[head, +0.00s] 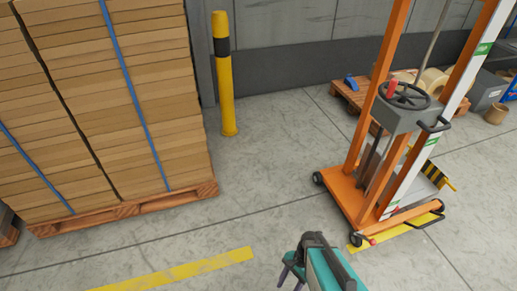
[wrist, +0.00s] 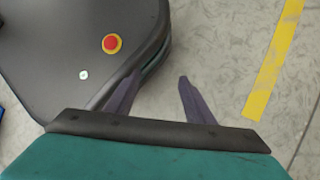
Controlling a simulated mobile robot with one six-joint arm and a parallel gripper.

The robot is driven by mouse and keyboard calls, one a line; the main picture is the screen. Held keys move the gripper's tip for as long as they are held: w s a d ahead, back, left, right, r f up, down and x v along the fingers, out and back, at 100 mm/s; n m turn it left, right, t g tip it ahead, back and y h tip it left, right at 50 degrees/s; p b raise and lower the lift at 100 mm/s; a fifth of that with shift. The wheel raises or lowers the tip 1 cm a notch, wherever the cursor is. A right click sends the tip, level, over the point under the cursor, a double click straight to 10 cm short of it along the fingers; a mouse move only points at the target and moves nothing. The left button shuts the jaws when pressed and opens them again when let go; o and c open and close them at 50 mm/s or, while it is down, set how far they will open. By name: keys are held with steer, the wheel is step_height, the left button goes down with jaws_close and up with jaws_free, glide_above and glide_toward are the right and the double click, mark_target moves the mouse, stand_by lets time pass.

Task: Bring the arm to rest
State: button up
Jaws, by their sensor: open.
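My gripper (wrist: 155,88) shows in the wrist view with its two dark fingers spread apart and nothing between them. It points down over the bare grey floor, beside a dark rounded part of my own base that carries a red button. In the head view my gripper (head: 289,282) is at the bottom edge, right of centre, beside the teal and black end of my arm. Only part of it shows there, and the rest is cut off by the frame. It is clear of every object in view.
Strapped cardboard stacks (head: 150,95) stand on a wooden pallet (head: 130,206) at left. A yellow bollard (head: 226,90) stands behind. An orange lift truck (head: 345,200) stands at right, before a pallet with rolls (head: 435,82). A yellow floor line (head: 190,270) crosses the clear floor between.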

steer(key=s+d+r+n+h, duration=0.3)
steer(key=s+d+n, duration=0.2)
steer(key=n, duration=0.6)
steer(key=shift+s+d+g+h, duration=0.25)
steer(key=shift+s+g+h, duration=0.05)
steer(key=shift+s, duration=0.25)
